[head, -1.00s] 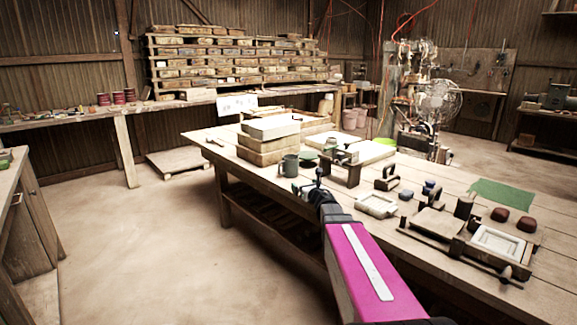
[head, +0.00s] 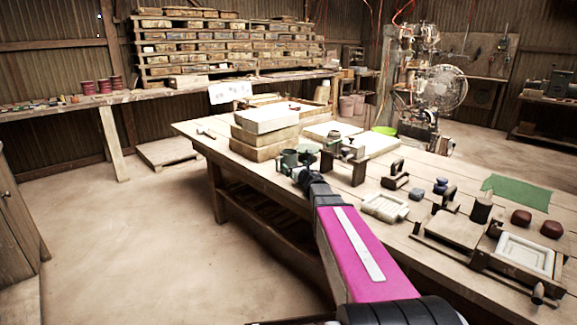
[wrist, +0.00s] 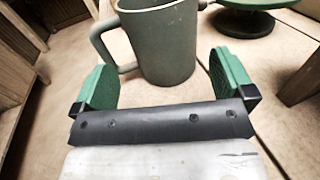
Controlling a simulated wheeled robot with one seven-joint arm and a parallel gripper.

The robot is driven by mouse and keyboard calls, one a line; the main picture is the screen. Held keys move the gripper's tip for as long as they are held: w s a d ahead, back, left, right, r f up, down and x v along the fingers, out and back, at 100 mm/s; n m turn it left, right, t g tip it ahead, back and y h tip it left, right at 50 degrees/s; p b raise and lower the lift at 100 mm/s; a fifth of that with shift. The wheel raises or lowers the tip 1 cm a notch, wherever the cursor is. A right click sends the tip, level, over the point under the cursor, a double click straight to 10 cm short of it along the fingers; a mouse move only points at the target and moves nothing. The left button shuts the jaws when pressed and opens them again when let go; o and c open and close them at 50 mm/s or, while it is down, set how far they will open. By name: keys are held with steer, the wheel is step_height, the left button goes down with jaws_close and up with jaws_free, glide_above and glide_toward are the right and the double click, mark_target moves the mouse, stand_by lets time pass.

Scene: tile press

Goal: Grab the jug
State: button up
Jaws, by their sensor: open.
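The jug (wrist: 162,42) is a grey-green cup with a handle on its left, standing upright on the wooden table. In the head view the jug (head: 289,159) is small and partly covered by my gripper (head: 300,168). My gripper (wrist: 163,72) has two green-padded fingers, spread wide. The left finger is near the handle; a gap shows between the jug's right side and the right finger.
A green round stand (wrist: 254,18) is just right of the jug. A stack of pale blocks (head: 264,140) stands behind it to the left. Wooden tools and a tile press frame (head: 524,256) lie to the right. The floor left of the table is clear.

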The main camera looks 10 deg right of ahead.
mark_target(293, 163)
steer(key=x, duration=0.6)
steer(key=shift+w+d+f, duration=0.1)
steer(key=shift+w+f, duration=0.1)
steer(key=shift+w, duration=0.2)
steer(key=c, duration=0.9)
steer(key=shift+r, duration=0.1)
steer(key=shift+c, duration=0.7)
steer(key=shift+s+r, duration=0.1)
